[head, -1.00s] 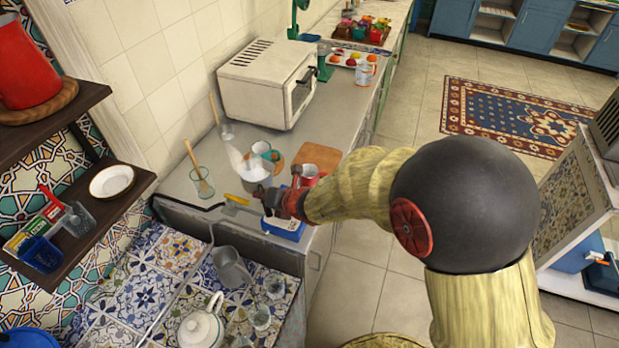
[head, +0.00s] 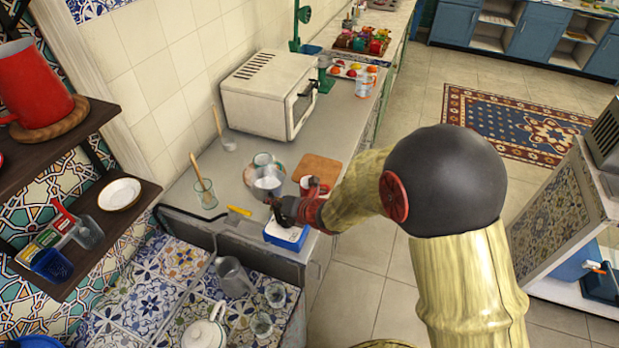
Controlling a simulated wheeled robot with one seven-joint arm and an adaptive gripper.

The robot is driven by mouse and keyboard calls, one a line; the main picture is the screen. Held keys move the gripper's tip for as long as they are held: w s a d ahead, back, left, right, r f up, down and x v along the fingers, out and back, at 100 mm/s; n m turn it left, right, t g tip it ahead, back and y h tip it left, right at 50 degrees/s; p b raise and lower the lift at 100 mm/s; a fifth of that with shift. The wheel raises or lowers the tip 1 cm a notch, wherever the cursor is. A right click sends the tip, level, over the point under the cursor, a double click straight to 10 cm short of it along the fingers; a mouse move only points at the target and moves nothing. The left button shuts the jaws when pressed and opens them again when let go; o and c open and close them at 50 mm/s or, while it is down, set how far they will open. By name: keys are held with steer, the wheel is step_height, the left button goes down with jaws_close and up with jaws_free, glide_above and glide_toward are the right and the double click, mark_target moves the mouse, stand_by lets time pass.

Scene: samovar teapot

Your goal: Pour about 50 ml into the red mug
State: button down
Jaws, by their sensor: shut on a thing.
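My gripper (head: 280,206) is shut on a clear vessel (head: 267,186) with whitish contents, held above the counter; its exact tilt is hard to tell. Just right of it a small red mug (head: 322,188) with a pale inside shows in part behind my gripper and wrist. The vessel's lip and the mug appear close in the picture, but their gap in depth cannot be told. No stream is visible. How much is in the mug cannot be made out.
A blue scale (head: 287,237) sits below my gripper at the counter edge. A cup (head: 263,160) on a saucer, a wooden board (head: 318,168), a glass with a wooden stick (head: 204,192) and a white toaster oven (head: 268,95) stand around. A yellow-handled item (head: 239,211) lies to the left.

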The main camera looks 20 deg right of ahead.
steer(key=shift+d+r+m+y+p, duration=0.4)
steer(key=shift+d+y+p, duration=0.15)
steer(key=shift+d, duration=0.1)
steer(key=shift+d+r+m+y+p, duration=0.35)
steer(key=shift+d+y+p, duration=0.15)
steer(key=shift+d, duration=0.1)
steer(key=shift+w+d+f+t+b, duration=0.1)
steer(key=shift+d+f+t+b, duration=0.2)
steer(key=shift+f+b, duration=0.05)
steer(key=shift+d+f+m+y+b, duration=0.2)
steer(key=shift+d+m+y+b, duration=0.15)
steer(key=shift+d+y, duration=0.2)
steer(key=shift+d+r, duration=0.25)
steer(key=shift+r, duration=0.1)
steer(key=shift+d+r+m+y, duration=0.15)
steer(key=shift+d+m+y, duration=0.15)
steer(key=shift+d+y, duration=0.1)
steer(key=shift+d+r, duration=0.1)
steer(key=shift+d+f+m+t+y+b, duration=0.3)
steer(key=shift+m+t+y+b, duration=0.1)
steer(key=shift+b, duration=0.5)
steer(key=shift+d+f+b, duration=0.1)
steer(key=shift+d+b, duration=0.1)
steer(key=shift+b, duration=0.3)
